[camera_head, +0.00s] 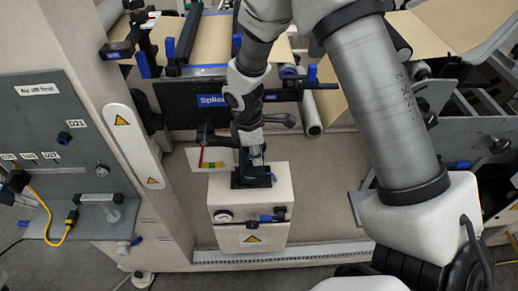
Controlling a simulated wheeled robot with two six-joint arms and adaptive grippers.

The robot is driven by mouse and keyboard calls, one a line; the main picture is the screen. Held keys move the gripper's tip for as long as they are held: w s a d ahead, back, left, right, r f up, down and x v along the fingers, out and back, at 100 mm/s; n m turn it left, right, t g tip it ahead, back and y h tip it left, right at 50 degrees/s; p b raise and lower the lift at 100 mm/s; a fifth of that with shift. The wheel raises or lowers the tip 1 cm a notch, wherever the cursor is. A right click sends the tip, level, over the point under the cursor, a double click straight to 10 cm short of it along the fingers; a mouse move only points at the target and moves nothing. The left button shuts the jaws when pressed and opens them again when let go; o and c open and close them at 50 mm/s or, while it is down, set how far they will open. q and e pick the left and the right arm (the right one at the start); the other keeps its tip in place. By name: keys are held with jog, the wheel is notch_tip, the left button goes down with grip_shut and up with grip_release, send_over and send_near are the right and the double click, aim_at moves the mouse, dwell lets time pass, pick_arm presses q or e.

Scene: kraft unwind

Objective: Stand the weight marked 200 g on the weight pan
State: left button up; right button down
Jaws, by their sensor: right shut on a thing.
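My right gripper (254,164) reaches down from the top middle over a white cabinet (250,202). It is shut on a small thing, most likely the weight. A small silvery shape (257,156) shows at its fingers, but it is too small to read a mark. Under the fingers is a dark block-like fixture (251,180) on top of the cabinet. I cannot tell whether the held thing touches it. I cannot make out the weight pan clearly. A pale plate with red, yellow and green marks (213,163) stands just left of the gripper. My left gripper is not in view.
A grey panel (40,130) with a small shelf (95,215) and yellow cable (44,215) is at the left. A black bar marked Splice (190,103) and kraft web (209,42) lie behind. Machine framework stands at the right. Floor shows at the bottom left.

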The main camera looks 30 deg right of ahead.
jog(key=shift+w+a+f, duration=0.1)
jog(key=shift+w+f, duration=0.1)
jog(key=shift+f, duration=0.25)
jog(key=c, duration=1.1)
grip_release()
jog(key=shift+s, duration=0.1)
jog(key=shift+o, duration=0.2)
